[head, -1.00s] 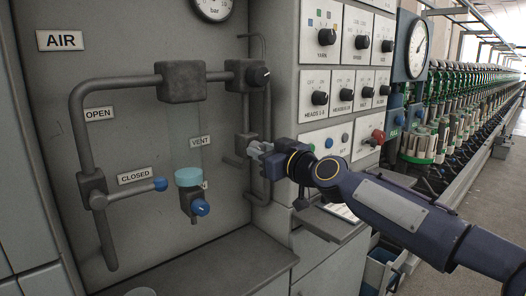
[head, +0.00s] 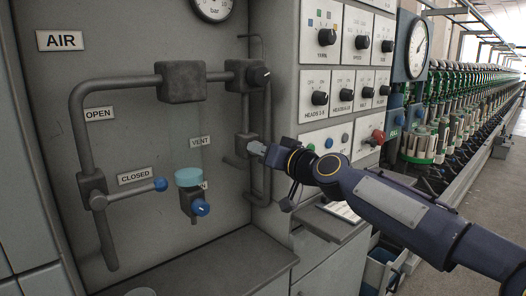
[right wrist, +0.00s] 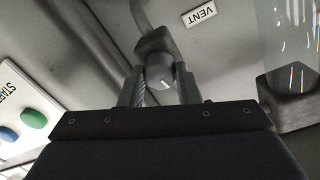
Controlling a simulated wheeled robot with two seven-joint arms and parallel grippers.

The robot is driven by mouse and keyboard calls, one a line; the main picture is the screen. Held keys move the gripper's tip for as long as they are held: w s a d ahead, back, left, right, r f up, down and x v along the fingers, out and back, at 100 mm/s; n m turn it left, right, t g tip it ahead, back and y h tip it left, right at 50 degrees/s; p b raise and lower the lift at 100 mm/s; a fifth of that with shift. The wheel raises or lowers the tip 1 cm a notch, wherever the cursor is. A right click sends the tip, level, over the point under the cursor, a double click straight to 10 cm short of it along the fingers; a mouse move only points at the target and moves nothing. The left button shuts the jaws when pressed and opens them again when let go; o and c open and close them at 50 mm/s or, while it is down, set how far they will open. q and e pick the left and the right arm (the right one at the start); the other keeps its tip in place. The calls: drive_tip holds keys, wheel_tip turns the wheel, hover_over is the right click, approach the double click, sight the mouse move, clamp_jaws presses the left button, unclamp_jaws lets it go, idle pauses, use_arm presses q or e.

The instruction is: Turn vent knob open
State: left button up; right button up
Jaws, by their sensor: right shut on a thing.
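The vent knob (right wrist: 159,72) is a dark round knob with a short pale mark on its face, seen in the right wrist view. It sits on the dark valve body (head: 243,146) below and right of the VENT label (head: 199,141) in the head view. My right gripper (head: 257,149) reaches it from the right. In the right wrist view its two fingers (right wrist: 159,92) stand on either side of the knob and are shut on it. In the head view the fingers hide the knob. My left gripper is not in view.
Left of the valve, a clear cup with a blue knob (head: 201,208) hangs on the panel. A blue-tipped lever (head: 160,184) points at it from the CLOSED side. A vertical pipe (head: 267,180) runs close by the gripper. Switch panels (head: 326,147) stand to the right.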

drive_tip(key=m+p, duration=0.1)
drive_tip(key=m, duration=0.9)
drive_tip(key=shift+d+m+g, duration=0.1)
drive_tip(key=shift+m+g, duration=0.2)
drive_tip(key=shift+m, duration=0.1)
idle(0.3)
drive_tip(key=o, duration=1)
drive_tip(key=shift+c, duration=0.2)
drive_tip(key=b+v, duration=0.2)
drive_tip(key=v, duration=0.5)
drive_tip(key=shift+s+d, duration=0.3)
